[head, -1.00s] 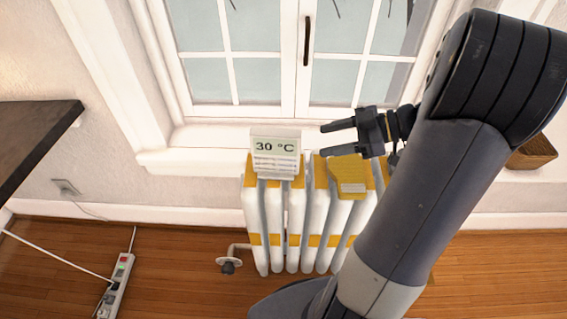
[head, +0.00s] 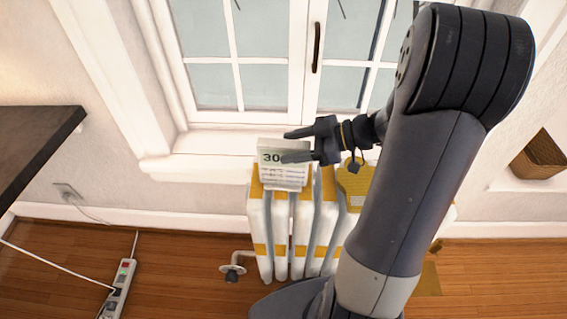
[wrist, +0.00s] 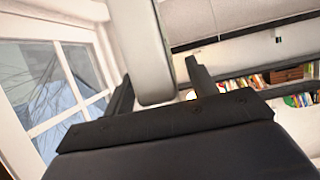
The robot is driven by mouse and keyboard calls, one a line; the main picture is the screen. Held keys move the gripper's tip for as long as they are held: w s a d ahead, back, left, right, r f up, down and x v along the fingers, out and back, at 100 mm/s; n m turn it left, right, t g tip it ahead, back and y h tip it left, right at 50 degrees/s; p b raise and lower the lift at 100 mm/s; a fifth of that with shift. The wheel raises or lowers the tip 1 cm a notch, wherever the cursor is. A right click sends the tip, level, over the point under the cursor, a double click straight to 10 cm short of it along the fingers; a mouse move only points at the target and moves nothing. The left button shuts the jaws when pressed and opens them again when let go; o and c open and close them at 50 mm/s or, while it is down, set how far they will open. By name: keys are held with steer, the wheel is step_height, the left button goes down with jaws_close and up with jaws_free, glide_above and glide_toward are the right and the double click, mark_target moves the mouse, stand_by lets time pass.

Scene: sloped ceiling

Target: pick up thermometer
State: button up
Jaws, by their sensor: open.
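The thermometer (head: 284,175) is a small white box with a grey display that stands on top of the white radiator with yellow bands (head: 258,222). My gripper (head: 286,147) is open at its upper part; one finger crosses in front of the display and hides part of the reading, the other is behind its top edge. In the wrist view a pale slab, apparently the thermometer (wrist: 150,50), stands between the two spread fingers (wrist: 158,82). I cannot tell whether either finger touches it.
A yellow object (head: 354,186) lies on the radiator right of the thermometer, partly behind my arm. The window (head: 255,85) and its sill are close behind. A dark tabletop (head: 35,140) is at left, a power strip (head: 117,288) on the floor, a wooden basket (head: 540,157) at right.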

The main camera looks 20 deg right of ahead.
steer(key=shift+w+a+f, duration=0.25)
steer(key=shift+a, duration=0.35)
steer(key=shift+c, duration=0.4)
jaws_close()
